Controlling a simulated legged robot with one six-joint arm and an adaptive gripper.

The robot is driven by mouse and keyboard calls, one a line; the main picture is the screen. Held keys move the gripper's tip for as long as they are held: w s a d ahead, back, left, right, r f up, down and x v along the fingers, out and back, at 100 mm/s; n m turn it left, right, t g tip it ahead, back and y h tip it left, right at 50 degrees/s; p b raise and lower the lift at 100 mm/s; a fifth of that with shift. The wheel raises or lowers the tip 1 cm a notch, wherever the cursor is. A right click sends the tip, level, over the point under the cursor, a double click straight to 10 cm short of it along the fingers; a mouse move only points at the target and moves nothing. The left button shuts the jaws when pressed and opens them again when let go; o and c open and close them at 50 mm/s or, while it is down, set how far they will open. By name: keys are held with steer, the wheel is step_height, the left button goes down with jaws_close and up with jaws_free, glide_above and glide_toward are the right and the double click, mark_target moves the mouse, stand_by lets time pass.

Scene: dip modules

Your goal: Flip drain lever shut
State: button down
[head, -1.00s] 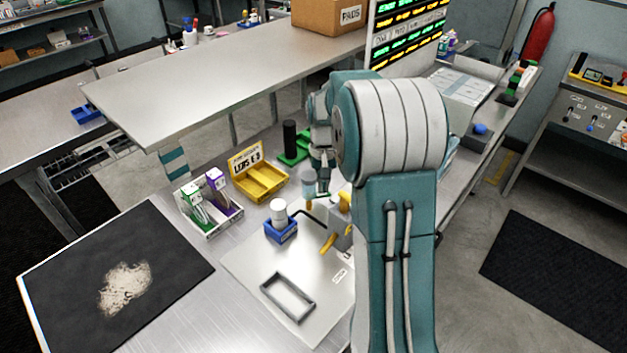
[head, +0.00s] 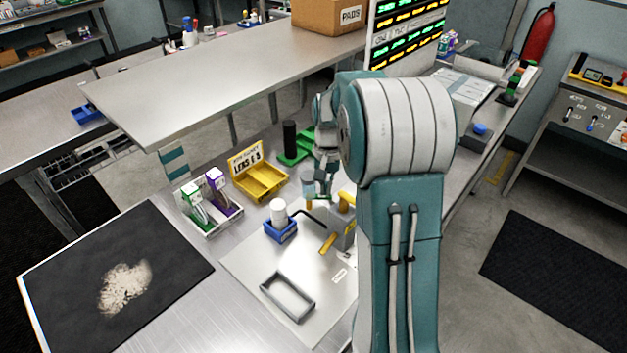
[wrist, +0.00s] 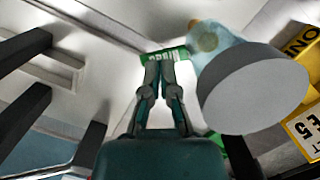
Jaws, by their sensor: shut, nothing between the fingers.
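The dispensing unit (head: 343,236) stands on a pale plate, with a yellow lever (head: 328,243) angled at its front and another yellow part (head: 346,200) above. I cannot tell from the head view which is the drain lever. A bluish clear cylinder (head: 308,184) stands beside the unit. My gripper (head: 324,192) is low, just right of the cylinder and behind the unit. In the wrist view my gripper (wrist: 160,55) has its fingers together and empty, tips at a green lettered tag (wrist: 165,55). A grey disc-ended body (wrist: 252,88) is close on the right.
A blue holder (head: 281,233) with a white bottle, a grey frame (head: 287,297), a yellow bin (head: 262,182) and a carton tray (head: 218,220) stand nearby. A green-based black cylinder (head: 290,140) is behind. The dark mat (head: 180,250) at left has free room.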

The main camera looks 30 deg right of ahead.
steer(key=shift+s+m, duration=0.35)
steer(key=shift+m, duration=0.35)
stand_by(0.3)
steer(key=shift+s+a, duration=0.1)
steer(key=shift+s, duration=0.1)
stand_by(2.7)
steer(key=shift+w+a, duration=0.5)
steer(key=shift+a, duration=0.1)
